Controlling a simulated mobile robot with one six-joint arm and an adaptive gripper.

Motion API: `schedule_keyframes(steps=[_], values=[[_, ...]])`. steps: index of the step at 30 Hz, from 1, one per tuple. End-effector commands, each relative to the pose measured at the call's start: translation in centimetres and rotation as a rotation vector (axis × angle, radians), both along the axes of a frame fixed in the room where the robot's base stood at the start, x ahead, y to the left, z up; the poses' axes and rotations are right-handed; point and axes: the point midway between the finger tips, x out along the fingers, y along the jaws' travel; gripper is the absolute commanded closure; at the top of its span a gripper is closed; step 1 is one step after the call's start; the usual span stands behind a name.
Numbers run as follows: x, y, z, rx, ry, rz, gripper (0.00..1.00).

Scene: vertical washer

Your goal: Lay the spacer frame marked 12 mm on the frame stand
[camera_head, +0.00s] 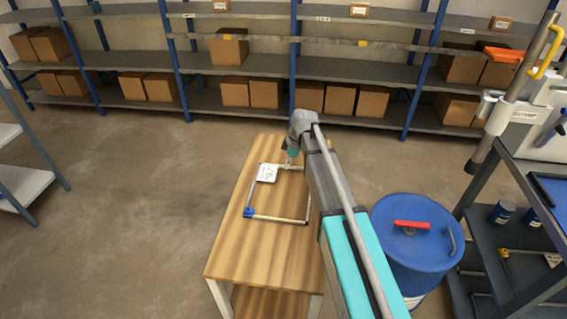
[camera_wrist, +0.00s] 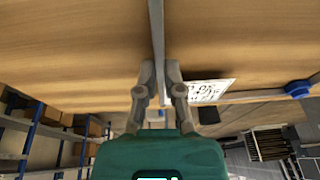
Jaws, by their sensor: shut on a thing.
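A thin grey rectangular spacer frame (camera_head: 280,218) with a blue corner and a white tag (camera_head: 267,173) shows over the wooden-topped stand (camera_head: 232,245) in the head view. The tag's marking is too small to read surely. My gripper (camera_head: 290,163) is at the frame's far side, partly hidden by my arm. In the wrist view my gripper (camera_wrist: 160,75) is shut on a grey bar of the frame (camera_wrist: 157,35), with the tag (camera_wrist: 210,91) and blue corner (camera_wrist: 298,88) to the right. I cannot tell whether the frame touches the wood.
A blue drum (camera_head: 415,250) with a red handle stands right of the wooden top. Shelves of boxes line the back. The floor at left is clear.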

Motion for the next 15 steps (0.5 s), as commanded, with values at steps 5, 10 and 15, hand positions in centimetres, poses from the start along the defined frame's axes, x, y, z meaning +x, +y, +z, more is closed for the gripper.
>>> schedule_keyframes(steps=[5, 10, 15], values=[[-0.06, -0.04, -0.02, 0.0, 0.0, 0.0, 1.0], [-0.05, -0.04, -0.01, 0.0, 0.0, 0.0, 0.86], [-0.05, -0.03, -0.02, 0.0, 0.0, 0.0, 0.54]])
